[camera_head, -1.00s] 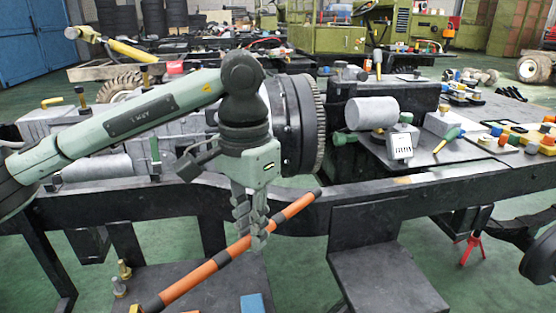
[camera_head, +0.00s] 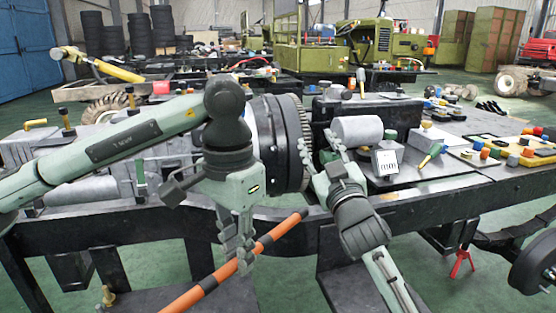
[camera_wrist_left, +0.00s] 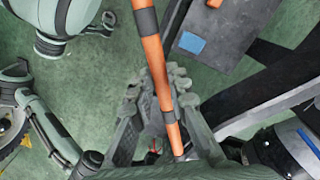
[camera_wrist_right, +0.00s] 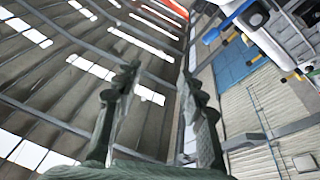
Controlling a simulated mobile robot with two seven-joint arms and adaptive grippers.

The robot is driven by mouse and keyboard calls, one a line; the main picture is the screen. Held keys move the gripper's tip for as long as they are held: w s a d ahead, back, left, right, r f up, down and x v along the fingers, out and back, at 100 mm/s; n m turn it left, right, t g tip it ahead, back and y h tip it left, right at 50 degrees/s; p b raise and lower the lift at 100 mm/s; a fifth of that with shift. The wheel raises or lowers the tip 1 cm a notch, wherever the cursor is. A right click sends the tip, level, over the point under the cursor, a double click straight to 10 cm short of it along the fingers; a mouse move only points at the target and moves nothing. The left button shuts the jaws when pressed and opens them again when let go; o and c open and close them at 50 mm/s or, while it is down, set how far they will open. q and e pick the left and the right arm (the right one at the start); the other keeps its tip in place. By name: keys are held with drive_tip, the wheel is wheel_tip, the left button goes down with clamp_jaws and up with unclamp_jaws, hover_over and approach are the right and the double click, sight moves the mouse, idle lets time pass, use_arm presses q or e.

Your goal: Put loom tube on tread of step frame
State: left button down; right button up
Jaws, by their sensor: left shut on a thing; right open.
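The loom tube (camera_head: 272,240), orange with dark bands, slants from lower left to upper right in front of the chassis rail. My left gripper (camera_head: 238,248) points down and is shut on it around its middle. The tube also runs between the left fingers in the left wrist view (camera_wrist_left: 152,50), in the air above the floor. Low dark flat plates, seemingly step treads, lie below the rail: one at lower left (camera_head: 235,297), another (camera_head: 328,262) partly hidden by my right arm. My right gripper (camera_head: 328,160) is open and empty, fingers pointing up beside the grey cylinder.
The dark chassis rail (camera_head: 450,195) crosses the view behind both grippers. A blue block (camera_wrist_left: 192,42) lies on a plate below.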

drive_tip(key=s+a+r+n+g+y, duration=0.2)
drive_tip(key=a+r+n+y, duration=0.4)
drive_tip(key=a+y, duration=0.15)
drive_tip(key=s+a+r+n+g+y, duration=0.2)
drive_tip(key=a+r+n+y, duration=0.4)
drive_tip(key=a, duration=0.3)
drive_tip(key=s+a+f+n+g+y, duration=0.25)
drive_tip(key=s+a+n+g, duration=0.75)
drive_tip(key=a+n+g, duration=0.65)
drive_tip(key=s+d+f+m+g+h, duration=0.2)
drive_tip(key=d+f+g+h, duration=0.3)
drive_tip(key=d+f+h, duration=0.3)
drive_tip(key=w+d+m+t+h, duration=0.1)
drive_tip(key=w+d+m+h, duration=0.25)
drive_tip(key=d+h, duration=0.9)
drive_tip(key=s+f+y, duration=0.1)
drive_tip(key=f, duration=0.2)
drive_tip(key=s+d+f+y, duration=0.1)
drive_tip(key=f, duration=0.3)
drive_tip(key=s+f+m+y, duration=0.1)
drive_tip(key=s+f, duration=0.1)
drive_tip(key=f, duration=0.1)
drive_tip(key=shift+d+f, duration=0.2)
